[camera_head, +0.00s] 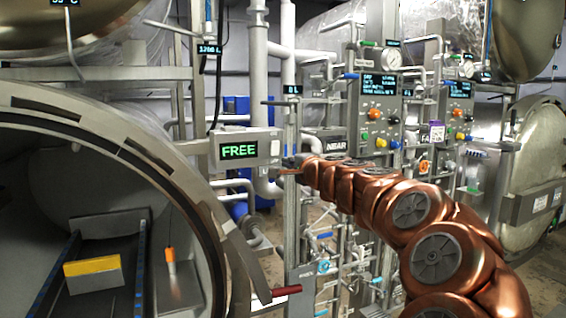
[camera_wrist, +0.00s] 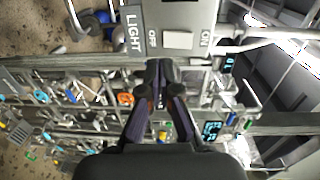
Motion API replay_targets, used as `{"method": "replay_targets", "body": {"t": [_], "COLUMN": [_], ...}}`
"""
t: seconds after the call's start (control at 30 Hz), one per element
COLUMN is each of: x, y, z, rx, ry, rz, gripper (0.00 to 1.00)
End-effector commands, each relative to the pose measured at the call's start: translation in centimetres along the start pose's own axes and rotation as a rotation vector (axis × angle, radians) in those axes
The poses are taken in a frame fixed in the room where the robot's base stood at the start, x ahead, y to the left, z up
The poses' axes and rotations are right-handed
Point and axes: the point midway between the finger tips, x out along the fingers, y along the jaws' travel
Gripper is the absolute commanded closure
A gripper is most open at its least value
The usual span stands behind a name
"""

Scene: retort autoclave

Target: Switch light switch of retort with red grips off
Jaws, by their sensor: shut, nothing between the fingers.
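In the wrist view, a grey light switch panel (camera_wrist: 210,14) is at the top, lettered LIGHT, OFF and ON. Its pale rocker switch (camera_wrist: 178,40) sits between OFF on the left and ON on the right. My gripper (camera_wrist: 160,66) is shut and empty, its tips just below the panel's lower edge and slightly left of the rocker. I cannot tell if they touch anything. In the head view my gripper (camera_head: 291,164) is beside the grey box with the green FREE display (camera_head: 239,150). A red grip (camera_head: 273,296) shows low by the open left retort (camera_head: 205,215).
Upright posts and pipes (camera_head: 291,215) stand close to my gripper. Control panels (camera_head: 379,110) with buttons and gauges are behind my arm. Inside the left retort are a yellow-topped block (camera_head: 92,272) and an orange-tipped item (camera_head: 170,262). Another retort door (camera_head: 532,170) is at the right.

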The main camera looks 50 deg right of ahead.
Motion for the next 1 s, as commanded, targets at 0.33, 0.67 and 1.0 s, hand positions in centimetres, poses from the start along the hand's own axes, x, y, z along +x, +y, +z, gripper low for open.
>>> {"method": "replay_targets", "body": {"t": [0.33,0.67,1.0], "x": [-4.5,-5.5,-5.4], "y": [1.2,1.4,1.4], "z": [0.0,0.1,0.2], "rx": [0.0,0.0,0.0], "ry": [0.001,-0.001,-0.002], "rz": [0.0,-0.001,-0.001], "gripper": [1.0,1.0,1.0]}}
